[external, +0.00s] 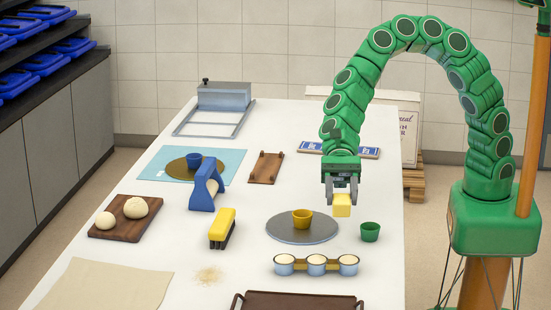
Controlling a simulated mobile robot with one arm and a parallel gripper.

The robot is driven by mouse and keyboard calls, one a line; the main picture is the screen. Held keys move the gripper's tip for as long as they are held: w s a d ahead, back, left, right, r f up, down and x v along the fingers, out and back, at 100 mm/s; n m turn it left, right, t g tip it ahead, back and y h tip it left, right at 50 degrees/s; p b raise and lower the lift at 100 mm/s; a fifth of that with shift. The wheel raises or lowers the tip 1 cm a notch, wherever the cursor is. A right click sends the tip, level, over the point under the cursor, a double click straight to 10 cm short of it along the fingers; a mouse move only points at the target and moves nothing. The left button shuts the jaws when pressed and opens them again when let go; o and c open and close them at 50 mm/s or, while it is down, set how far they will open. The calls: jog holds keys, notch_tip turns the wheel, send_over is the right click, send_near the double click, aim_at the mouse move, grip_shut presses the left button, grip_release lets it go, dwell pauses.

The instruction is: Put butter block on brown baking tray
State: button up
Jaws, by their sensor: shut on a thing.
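A yellow butter block (342,205) is held in my gripper (341,196), which is shut on it. The block hangs above the table, near its right edge, between a grey round plate and a green cup. A dark brown tray with raised handles (297,301) lies at the front edge of the picture, and its near part is cut off. A smaller brown tray with small dark handles (265,168) lies farther back on the table, to the left of my gripper. Both brown trays look empty where visible.
The grey round plate (280,230) bears a yellow cup (301,219). The green cup (370,232) stands to its right. A holder with white-filled cups (316,265) lies between the plate and front tray. A yellow brush (222,228) and blue dispenser (205,187) stand left.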

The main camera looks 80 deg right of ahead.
jog(key=s+a+t, duration=0.1)
jog(key=s+a, duration=0.1)
jog(key=a, duration=1.2)
jog(key=shift+m, duration=0.4)
jog(key=w+a+f, duration=0.2)
jog(key=a, duration=0.1)
jog(key=w+a+f, duration=0.6)
jog(key=a, duration=0.1)
jog(key=shift+a+f, duration=0.1)
jog(key=shift+f, duration=0.15)
jog(key=shift+w+a+f, duration=0.25)
jog(key=shift+a+f, duration=0.2)
jog(key=shift+f, duration=1.8)
jog(key=shift+f, duration=0.1)
jog(key=o, duration=1.1)
